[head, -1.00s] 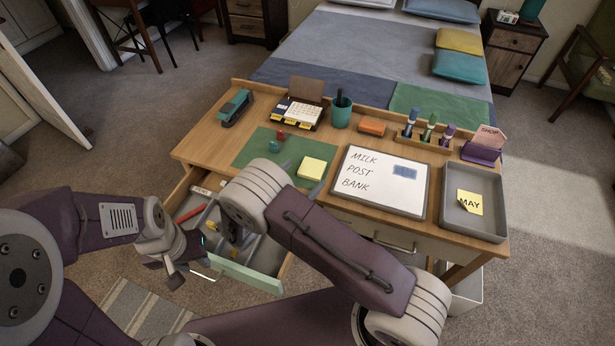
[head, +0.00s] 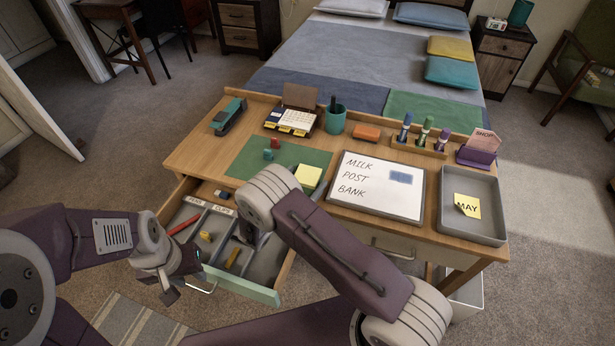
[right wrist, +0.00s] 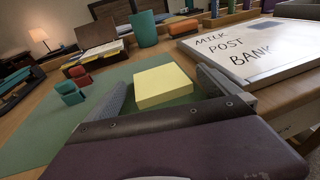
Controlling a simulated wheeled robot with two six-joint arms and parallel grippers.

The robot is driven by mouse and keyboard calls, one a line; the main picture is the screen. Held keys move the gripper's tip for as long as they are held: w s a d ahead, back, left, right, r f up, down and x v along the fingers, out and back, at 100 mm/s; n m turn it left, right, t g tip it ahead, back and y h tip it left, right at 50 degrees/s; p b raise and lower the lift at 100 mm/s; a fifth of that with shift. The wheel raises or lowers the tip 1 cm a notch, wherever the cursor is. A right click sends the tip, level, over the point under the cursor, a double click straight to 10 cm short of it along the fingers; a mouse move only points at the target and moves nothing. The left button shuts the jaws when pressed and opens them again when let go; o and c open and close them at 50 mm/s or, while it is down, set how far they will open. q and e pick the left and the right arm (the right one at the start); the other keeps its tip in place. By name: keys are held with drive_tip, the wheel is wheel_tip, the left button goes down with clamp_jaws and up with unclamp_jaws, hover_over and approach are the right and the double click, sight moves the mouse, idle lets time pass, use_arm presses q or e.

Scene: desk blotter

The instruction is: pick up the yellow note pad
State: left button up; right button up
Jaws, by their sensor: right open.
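The yellow note pad (head: 308,175) lies on the green mat (head: 255,160) on the desk, partly hidden by my right arm in the head view. In the right wrist view the note pad (right wrist: 166,88) is a thick pale-yellow block lying just ahead of my right gripper (right wrist: 162,80). That gripper is open and empty, one finger on each side of the pad's near part, with no contact clearly visible.
The drawer (head: 262,294) is pulled out below my right wrist, holding pens and small items. A whiteboard (head: 382,207) lies right of the pad. A grey tray (head: 481,233) is at the desk's right end.

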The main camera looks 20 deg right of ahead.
drive_tip(key=c, duration=1.7)
